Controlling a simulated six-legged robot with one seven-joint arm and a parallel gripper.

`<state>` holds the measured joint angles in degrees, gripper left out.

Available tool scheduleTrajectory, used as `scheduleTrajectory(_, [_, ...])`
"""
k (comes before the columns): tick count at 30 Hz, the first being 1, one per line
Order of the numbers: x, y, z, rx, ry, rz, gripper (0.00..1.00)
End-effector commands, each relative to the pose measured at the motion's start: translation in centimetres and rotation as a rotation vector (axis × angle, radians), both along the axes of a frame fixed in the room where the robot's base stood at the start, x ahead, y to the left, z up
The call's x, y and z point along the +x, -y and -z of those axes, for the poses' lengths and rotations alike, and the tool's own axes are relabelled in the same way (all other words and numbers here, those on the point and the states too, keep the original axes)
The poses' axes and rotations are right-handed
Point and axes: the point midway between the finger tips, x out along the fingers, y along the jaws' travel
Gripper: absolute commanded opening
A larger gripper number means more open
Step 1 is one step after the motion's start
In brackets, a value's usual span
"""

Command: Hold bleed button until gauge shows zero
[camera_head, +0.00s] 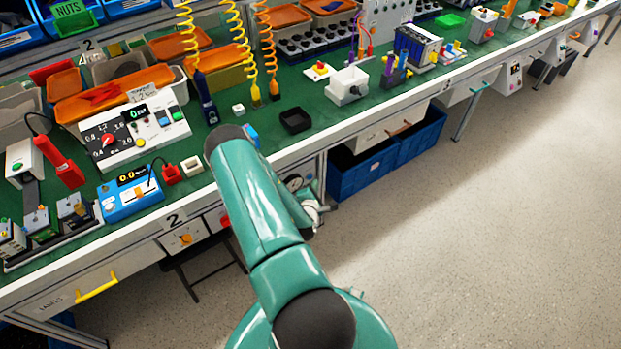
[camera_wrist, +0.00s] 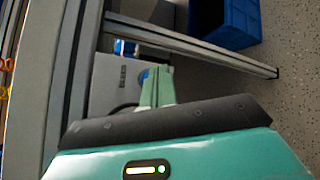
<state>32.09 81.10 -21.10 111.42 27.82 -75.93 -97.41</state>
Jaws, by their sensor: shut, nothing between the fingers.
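In the head view my arm hides most of this area.
The bench edge (camera_wrist: 58,80) runs close along the left of the wrist view. A metal frame bar (camera_wrist: 190,42) crosses above the fingers. Blue bins (camera_head: 362,172) stand under the bench to the right. The floor (camera_head: 480,240) in front is clear.

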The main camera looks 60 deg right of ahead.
Motion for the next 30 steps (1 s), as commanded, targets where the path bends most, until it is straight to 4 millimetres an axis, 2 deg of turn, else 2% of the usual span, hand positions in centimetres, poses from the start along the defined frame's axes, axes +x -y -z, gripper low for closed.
scheduleTrajectory(30, [0.81,0.41,0.00,0.000,0.000,0.000,0.00])
